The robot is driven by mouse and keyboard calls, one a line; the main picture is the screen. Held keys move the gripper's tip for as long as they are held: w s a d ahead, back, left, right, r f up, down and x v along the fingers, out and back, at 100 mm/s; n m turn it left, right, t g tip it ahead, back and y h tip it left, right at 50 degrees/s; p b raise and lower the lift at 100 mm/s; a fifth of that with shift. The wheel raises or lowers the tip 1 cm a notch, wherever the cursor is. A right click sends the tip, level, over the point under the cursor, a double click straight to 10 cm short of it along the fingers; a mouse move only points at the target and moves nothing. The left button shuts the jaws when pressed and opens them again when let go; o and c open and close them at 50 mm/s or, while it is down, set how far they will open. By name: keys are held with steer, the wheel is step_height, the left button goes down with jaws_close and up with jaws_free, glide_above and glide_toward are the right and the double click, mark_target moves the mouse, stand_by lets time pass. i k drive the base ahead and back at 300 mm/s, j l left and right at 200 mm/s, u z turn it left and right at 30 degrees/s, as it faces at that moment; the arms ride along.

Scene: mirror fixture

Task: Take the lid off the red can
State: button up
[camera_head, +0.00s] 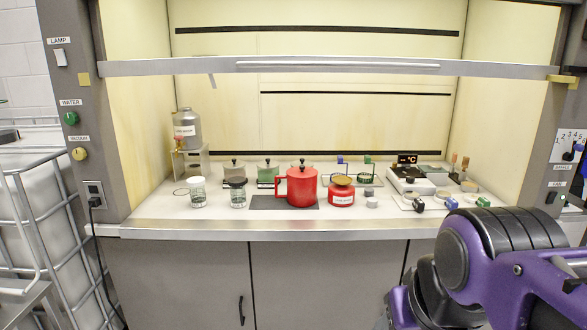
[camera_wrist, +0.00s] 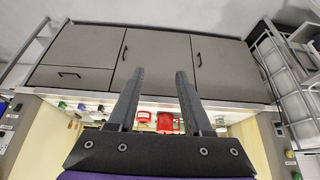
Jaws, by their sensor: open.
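A low round red can (camera_head: 341,197) with a white label stands on the fume hood worktop. A brass-coloured dished lid (camera_head: 342,181) sits on its top. The can also shows small in the upside-down wrist view (camera_wrist: 142,117), partly behind a finger. Left of it stands a taller red pot (camera_head: 301,188) with a side handle and a dark knob on top; it is also in the wrist view (camera_wrist: 165,122). My gripper (camera_wrist: 157,72) is open and empty, well away from both. The head view shows my purple arm but not my gripper.
Jars (camera_head: 197,193) and metal pots (camera_head: 233,171) stand to the left. A hot plate with a display (camera_head: 408,178) and small coloured items stand to the right. The raised sash bar (camera_head: 270,66) crosses above. Grey cabinets (camera_head: 180,285) are below the worktop edge.

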mark_target(302, 171)
steer(key=i+j, duration=0.15)
steer(key=i, duration=0.4)
steer(key=i+j, duration=0.15)
steer(key=i, duration=0.4)
